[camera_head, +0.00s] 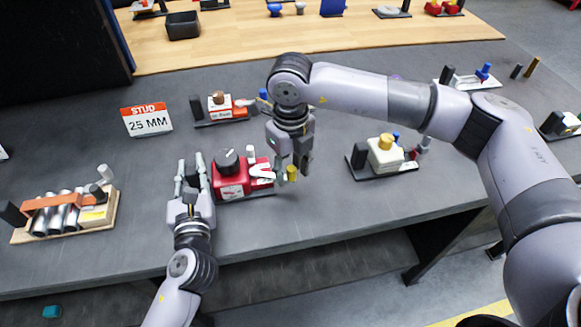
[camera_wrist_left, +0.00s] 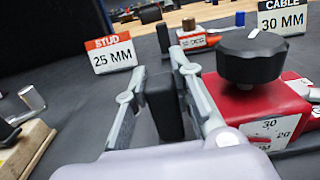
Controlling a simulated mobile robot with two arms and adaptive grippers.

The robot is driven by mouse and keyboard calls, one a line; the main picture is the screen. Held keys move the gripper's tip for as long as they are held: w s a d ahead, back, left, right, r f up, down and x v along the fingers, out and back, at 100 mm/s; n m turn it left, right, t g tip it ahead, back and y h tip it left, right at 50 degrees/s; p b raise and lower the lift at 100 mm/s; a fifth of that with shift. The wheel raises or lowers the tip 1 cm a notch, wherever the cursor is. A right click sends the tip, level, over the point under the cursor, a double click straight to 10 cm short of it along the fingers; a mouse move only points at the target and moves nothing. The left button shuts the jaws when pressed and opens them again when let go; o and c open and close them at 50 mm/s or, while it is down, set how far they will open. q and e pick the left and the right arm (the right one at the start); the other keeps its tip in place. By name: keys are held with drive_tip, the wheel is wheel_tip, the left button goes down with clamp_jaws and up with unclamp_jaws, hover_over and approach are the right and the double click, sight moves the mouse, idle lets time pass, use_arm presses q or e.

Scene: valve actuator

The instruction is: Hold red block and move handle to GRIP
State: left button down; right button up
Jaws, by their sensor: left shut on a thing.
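The red block (camera_head: 230,178), with a black knob (camera_head: 227,159) and a white dial, sits on the table at centre. It shows at the right of the left wrist view (camera_wrist_left: 262,103). A white handle (camera_head: 262,170) is on its right side; its GRIP label is not legible. My left gripper (camera_head: 191,176) is shut on the black upright plate (camera_wrist_left: 163,106) at the block's left end. My right gripper (camera_head: 291,165) points down at the block's right end, with its fingers apart. A yellow cylinder (camera_head: 291,173) shows by its fingertips; I see no clear contact.
A STUD 25 MM sign (camera_head: 147,121) and another red-and-white fixture (camera_head: 221,107) stand behind. A wooden tray with metal cylinders (camera_head: 66,216) is at left. A cream block with a yellow knob (camera_head: 385,152) is at right. The table's front edge is close.

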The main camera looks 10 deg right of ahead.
use_arm(q)
drive_tip(key=shift+f, duration=0.1)
use_arm(e)
drive_tip(key=shift+r, duration=0.1)
wheel_tip(320, 180, up, 12)
idle(0.4)
use_arm(q)
drive_tip(key=c, duration=1.3)
unclamp_jaws()
